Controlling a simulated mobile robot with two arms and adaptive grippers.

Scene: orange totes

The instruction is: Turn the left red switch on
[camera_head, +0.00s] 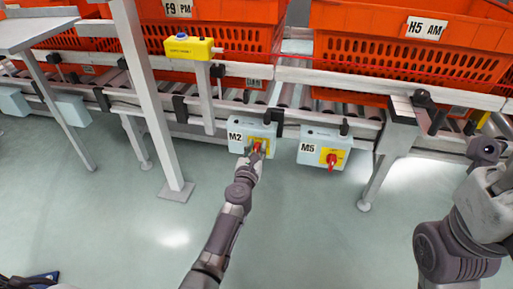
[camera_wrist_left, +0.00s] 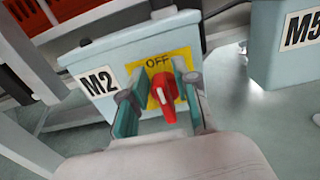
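The left red switch (camera_wrist_left: 165,92) sits on a yellow plate (camera_wrist_left: 158,66) marked OFF, on the pale blue box labelled M2 (camera_wrist_left: 112,55). The M2 box also shows in the head view (camera_head: 238,134). My left gripper (camera_wrist_left: 156,108) is open, with one finger on each side of the red knob; I cannot tell whether either finger touches it. In the head view my left gripper (camera_head: 257,153) covers most of that switch. The right red switch (camera_head: 332,160) is on the box labelled M5 (camera_head: 313,144). My right arm is at the right edge; its fingers are not clearly visible.
A roller conveyor (camera_head: 300,97) carries orange totes (camera_head: 400,45) above the boxes. A yellow button box (camera_head: 190,47) stands on a grey post. Metal legs (camera_head: 378,180) stand on both sides. The floor (camera_head: 320,235) in front is clear.

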